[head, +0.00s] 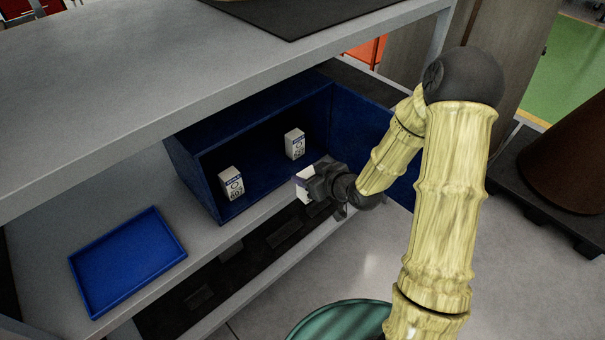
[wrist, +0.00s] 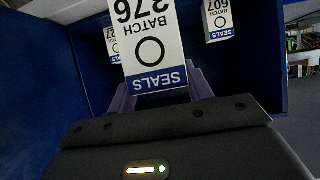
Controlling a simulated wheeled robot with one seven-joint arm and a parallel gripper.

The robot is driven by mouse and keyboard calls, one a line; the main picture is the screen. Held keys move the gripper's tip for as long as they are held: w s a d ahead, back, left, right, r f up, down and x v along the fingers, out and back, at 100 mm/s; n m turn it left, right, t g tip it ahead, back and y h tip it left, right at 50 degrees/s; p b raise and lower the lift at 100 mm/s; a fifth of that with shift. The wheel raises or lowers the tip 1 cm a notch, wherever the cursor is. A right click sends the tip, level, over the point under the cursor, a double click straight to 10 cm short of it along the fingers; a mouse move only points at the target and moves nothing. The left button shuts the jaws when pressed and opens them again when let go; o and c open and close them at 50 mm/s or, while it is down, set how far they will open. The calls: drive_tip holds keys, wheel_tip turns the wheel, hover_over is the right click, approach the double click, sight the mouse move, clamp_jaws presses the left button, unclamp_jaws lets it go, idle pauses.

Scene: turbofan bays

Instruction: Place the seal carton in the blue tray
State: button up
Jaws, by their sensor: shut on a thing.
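My gripper (head: 322,184) is shut on a white seal carton with a blue band (head: 304,186), just in front of the open blue bin. The blue tray (head: 127,262) is shallow and looks empty. It lies on the same shelf, to the left of the bin and well left of my gripper.
A grey upper shelf (head: 120,95) overhangs the bin. Bare shelf (head: 185,222) separates tray and bin.

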drive_tip(key=d+f+m+t+h, duration=0.2)
drive_tip(key=d+f+m+h, duration=0.5)
drive_tip(key=d+f, duration=0.3)
wheel_tip(320, 180, down, 3)
drive_tip(key=shift+s+d+r, duration=0.15)
drive_tip(key=shift+d+r, duration=0.05)
